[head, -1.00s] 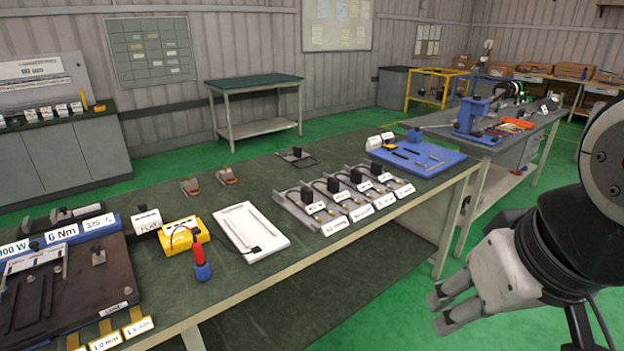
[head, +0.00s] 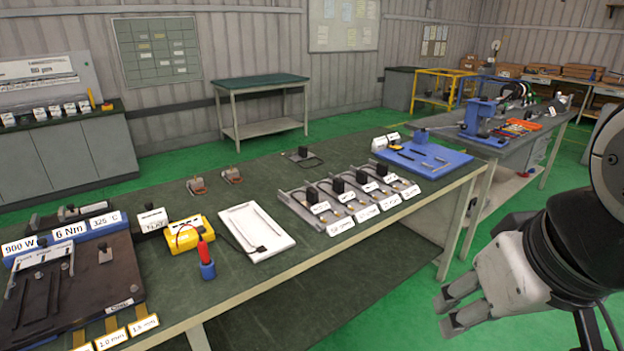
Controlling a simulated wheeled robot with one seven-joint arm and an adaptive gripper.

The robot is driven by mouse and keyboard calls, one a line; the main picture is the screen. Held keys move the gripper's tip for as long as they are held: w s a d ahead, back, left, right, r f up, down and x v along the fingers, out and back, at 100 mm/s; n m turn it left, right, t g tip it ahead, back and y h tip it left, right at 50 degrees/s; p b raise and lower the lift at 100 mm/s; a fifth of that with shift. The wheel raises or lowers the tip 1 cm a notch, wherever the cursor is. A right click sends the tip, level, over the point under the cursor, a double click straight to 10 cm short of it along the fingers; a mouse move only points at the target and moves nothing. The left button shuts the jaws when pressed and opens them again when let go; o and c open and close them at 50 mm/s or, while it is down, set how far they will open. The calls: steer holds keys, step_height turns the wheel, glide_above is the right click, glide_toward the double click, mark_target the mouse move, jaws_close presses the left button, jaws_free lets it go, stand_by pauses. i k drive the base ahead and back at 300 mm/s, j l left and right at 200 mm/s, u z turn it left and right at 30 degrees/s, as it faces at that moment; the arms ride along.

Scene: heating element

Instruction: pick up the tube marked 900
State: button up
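No tube with a readable 900 mark stands out. A grey rack (head: 290,197) on the near bench holds several dark-bodied parts in a row, with white tags along its front; the tag writing is too small to read. A white "900 W" sign (head: 20,246) stands at the far left by the dark plate. Thin rods lie on a blue tray (head: 437,171) at the bench's right end. My gripper (head: 447,313) is at the lower right, in front of the bench and clear of it. Its two fingers are apart with nothing between them.
A white tray (head: 280,242), a yellow box (head: 186,238) and a red-topped blue holder (head: 206,262) stand left of the rack. A dark plate fixture (head: 98,290) fills the bench's left end. Green floor (head: 370,310) is open before the bench.

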mark_target(313, 204)
steer(key=i+j, duration=0.1)
steer(key=i, duration=1.6)
